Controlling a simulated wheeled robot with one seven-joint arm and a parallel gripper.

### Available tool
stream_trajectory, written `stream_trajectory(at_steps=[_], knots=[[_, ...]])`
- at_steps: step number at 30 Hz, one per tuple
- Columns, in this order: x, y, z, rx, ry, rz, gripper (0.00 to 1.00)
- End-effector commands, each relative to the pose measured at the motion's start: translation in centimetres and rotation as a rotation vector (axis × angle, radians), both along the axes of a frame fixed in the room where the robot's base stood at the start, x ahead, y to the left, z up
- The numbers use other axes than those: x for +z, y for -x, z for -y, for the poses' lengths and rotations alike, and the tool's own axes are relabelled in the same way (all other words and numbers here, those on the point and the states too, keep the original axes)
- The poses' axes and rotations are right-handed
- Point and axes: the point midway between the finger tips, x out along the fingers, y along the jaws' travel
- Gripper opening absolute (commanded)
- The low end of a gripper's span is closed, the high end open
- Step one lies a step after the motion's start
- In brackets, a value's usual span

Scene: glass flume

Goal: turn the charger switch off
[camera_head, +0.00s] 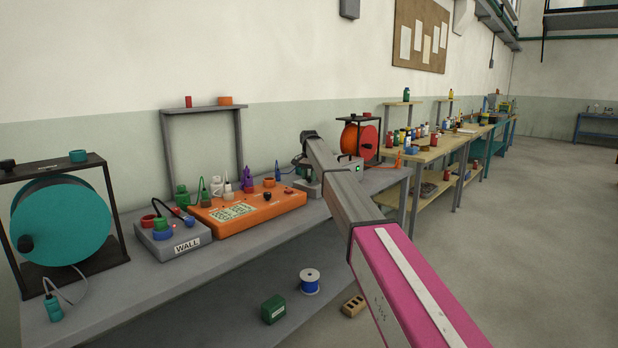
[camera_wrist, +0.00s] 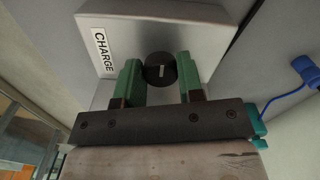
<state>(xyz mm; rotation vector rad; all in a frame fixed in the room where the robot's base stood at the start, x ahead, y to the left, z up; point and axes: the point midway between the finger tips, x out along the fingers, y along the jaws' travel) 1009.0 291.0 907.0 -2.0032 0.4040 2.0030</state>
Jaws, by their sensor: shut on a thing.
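The charger box (camera_wrist: 205,28) is pale grey with a white CHARGE label (camera_wrist: 103,52). A round black switch knob (camera_wrist: 160,72) with a short white mark sits on the face of the box. My gripper (camera_wrist: 158,64) has its two green fingers on either side of this knob and is shut on it. The white mark runs roughly up and down in the wrist view. In the head view my arm reaches over the bench to a grey box (camera_head: 314,189) near the bench's far end; the knob and fingertips cannot be made out there.
An orange panel (camera_head: 285,200) and a grey WALL box (camera_head: 160,240) with coloured plugs stand left on the bench. A teal reel (camera_head: 62,225) and a red reel (camera_head: 367,143) stand at either end. A blue plug with a cord (camera_wrist: 303,66) is to the right.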

Motion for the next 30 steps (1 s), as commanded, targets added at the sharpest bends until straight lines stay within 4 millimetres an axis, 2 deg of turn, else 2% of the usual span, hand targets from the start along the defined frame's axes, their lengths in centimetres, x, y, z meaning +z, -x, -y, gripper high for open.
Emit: stream_trajectory(at_steps=[11,30], knots=[[0.05,0.02,0.04,0.136,-0.001,0.000,0.11],[0.09,-0.01,0.26,0.724,-0.001,0.000,0.11]])
